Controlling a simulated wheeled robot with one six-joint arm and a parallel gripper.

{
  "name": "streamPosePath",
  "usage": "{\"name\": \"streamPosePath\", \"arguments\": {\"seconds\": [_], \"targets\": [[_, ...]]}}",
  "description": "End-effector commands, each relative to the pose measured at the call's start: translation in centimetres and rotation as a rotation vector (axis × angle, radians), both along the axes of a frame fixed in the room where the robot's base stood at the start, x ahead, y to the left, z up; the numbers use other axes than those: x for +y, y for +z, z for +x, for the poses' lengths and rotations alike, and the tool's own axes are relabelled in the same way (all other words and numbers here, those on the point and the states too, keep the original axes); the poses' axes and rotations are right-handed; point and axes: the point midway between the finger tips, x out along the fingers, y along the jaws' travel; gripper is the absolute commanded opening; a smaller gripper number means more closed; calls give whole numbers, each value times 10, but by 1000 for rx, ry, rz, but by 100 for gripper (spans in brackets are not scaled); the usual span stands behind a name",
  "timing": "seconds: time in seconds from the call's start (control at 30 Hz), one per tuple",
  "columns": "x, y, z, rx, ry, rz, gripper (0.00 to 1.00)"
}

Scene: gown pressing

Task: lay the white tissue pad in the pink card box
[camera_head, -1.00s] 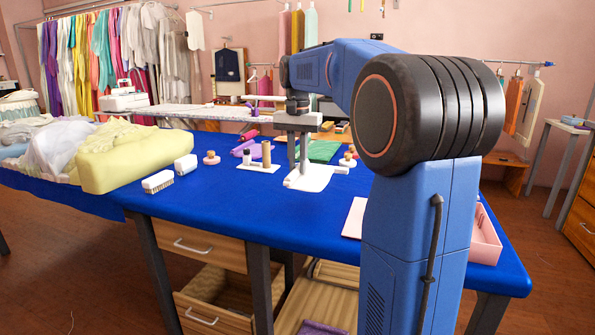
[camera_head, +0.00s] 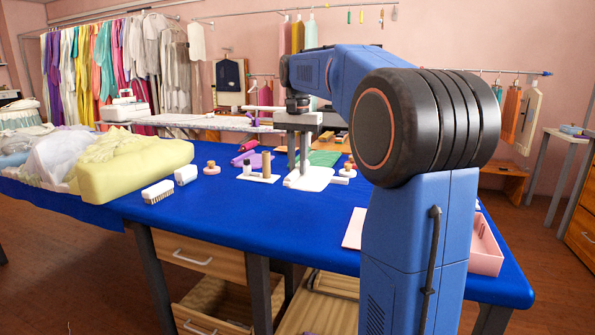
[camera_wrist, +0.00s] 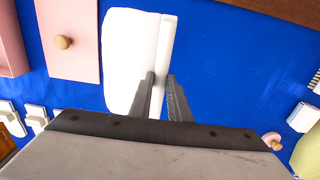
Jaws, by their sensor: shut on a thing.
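The white tissue pad (camera_head: 320,184) lies flat on the blue table under my gripper, and it also shows in the wrist view (camera_wrist: 125,50). A raised strip along its right side in the wrist view stands between my fingers. My gripper (camera_wrist: 161,80) is shut on this strip. In the head view my gripper (camera_head: 304,168) points down at the pad. The pink card box (camera_head: 487,262) stands at the table's right end, open at the top and partly hidden by my arm. Its edge shows at the wrist view's left (camera_wrist: 14,45).
A pink lid (camera_wrist: 80,65) with a wooden knob lies between pad and box. Left of the pad are a small stand with bottles (camera_head: 257,178), brushes (camera_head: 158,192) and a yellow cushion (camera_head: 135,170). The blue table front (camera_head: 260,225) is clear.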

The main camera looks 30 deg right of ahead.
Motion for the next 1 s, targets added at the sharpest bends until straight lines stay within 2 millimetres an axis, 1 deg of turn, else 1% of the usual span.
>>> {"name": "streamPosePath", "arguments": {"seconds": [0.3,0.5,0.63,1.0], "targets": [[0,32,0,-2,0,-1,0],[0,46,0,-1,0,-1,0],[0,49,0,0,0,0,0],[0,47,0,0,-1,0,0]]}}
